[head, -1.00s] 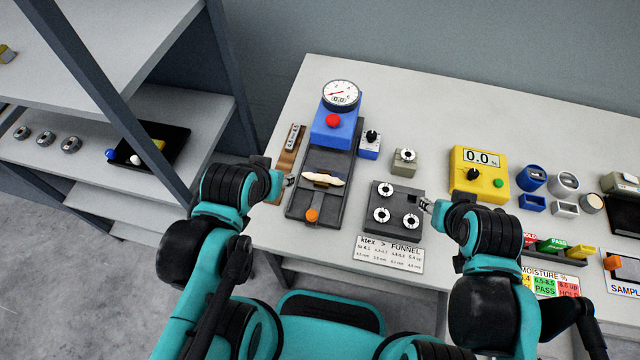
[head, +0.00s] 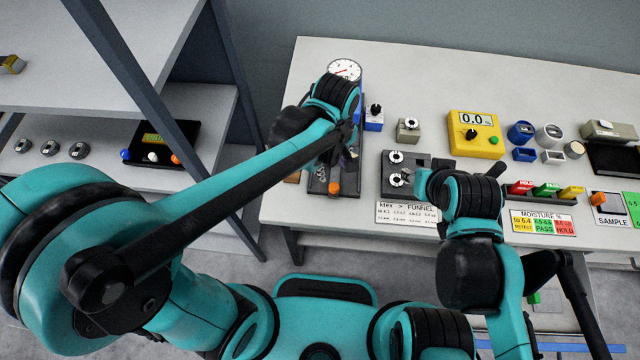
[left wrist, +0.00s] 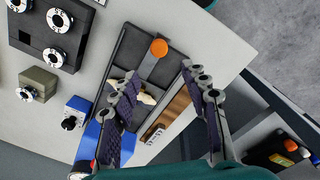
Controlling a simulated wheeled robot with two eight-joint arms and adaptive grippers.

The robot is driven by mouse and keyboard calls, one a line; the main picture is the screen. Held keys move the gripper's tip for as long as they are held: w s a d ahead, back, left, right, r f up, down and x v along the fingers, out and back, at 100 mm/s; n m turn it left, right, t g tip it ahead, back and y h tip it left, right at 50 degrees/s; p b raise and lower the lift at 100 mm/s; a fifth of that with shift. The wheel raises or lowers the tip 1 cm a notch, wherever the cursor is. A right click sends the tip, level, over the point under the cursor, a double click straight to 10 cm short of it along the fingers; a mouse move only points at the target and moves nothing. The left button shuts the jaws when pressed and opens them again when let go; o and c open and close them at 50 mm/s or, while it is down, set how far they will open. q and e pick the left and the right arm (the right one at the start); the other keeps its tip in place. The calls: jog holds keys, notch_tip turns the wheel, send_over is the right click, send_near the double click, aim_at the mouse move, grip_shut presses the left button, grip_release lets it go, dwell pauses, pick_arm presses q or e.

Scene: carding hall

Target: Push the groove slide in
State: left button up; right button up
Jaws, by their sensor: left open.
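The groove slide is a grey bar (left wrist: 151,66) with an orange knob (left wrist: 158,47), lying in a dark tray-like fixture (left wrist: 178,66). The knob also shows in the head view (head: 334,188), at the fixture's front end. A cream tuft of fibre (left wrist: 148,96) lies across the middle of the fixture. My left gripper (left wrist: 160,72) is open above the fixture, its fingers on either side of the slide in the picture. I cannot tell any contact. In the head view my left arm hides most of the fixture. My right gripper's fingers are not clear behind my right wrist.
A dial gauge (head: 344,70) stands behind the fixture. To its right are a small blue switch box (head: 373,122), a dark block with round dials (head: 389,184) and a yellow meter (head: 474,135). A wooden strip (left wrist: 172,114) lies beside the fixture. Shelves (head: 60,185) stand at the left.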

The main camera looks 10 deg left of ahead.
aim_at(334, 186)
pick_arm(q)
jog(key=shift+s+d+f, duration=0.1)
jog(key=shift+d+f, duration=0.1)
jog(key=shift+d, duration=0.05)
jog(key=shift+s+f+n, duration=0.1)
jog(key=shift+f+n, duration=0.2)
notch_tip(334, 186, down, 7)
jog(key=b, duration=0.2)
jog(key=shift+d+f+b, duration=0.1)
jog(key=shift+f+b, duration=0.1)
jog(key=shift+b, duration=0.15)
grip_shut()
jog(key=w, duration=1.1)
jog(key=shift+b, duration=0.35)
jog(key=shift+w+r, duration=0.1)
jog(key=shift+w, duration=0.15)
